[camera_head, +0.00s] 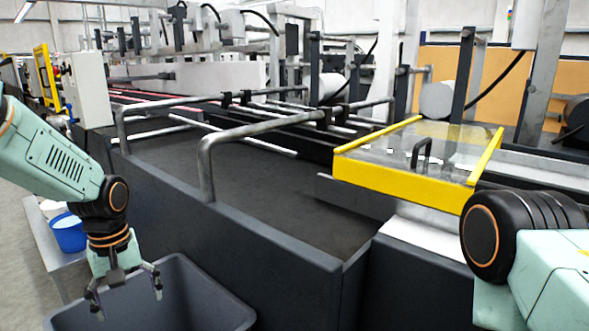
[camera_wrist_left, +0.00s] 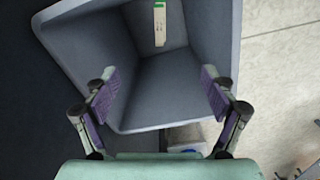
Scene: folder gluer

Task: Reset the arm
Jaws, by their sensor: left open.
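My left gripper (camera_head: 127,287) is open and points down over a grey bin (camera_head: 215,290) at the bottom of the head view. In the left wrist view my left gripper (camera_wrist_left: 160,93) shows two spread fingers with purple pads and nothing between them. The grey bin (camera_wrist_left: 205,40) lies below them, and a small white and green item (camera_wrist_left: 159,24) is inside it. My right arm shows at the right edge of the head view, in front of the machine, but its gripper is out of view.
A dark machine wall (camera_head: 270,265) stands right beside the bin. A bent metal rail (camera_head: 205,165) and a yellow-edged clear cover (camera_head: 400,175) top the machine. A blue bucket (camera_head: 69,234) stands on a low bench at left, near my left arm. Pale floor is open at far left.

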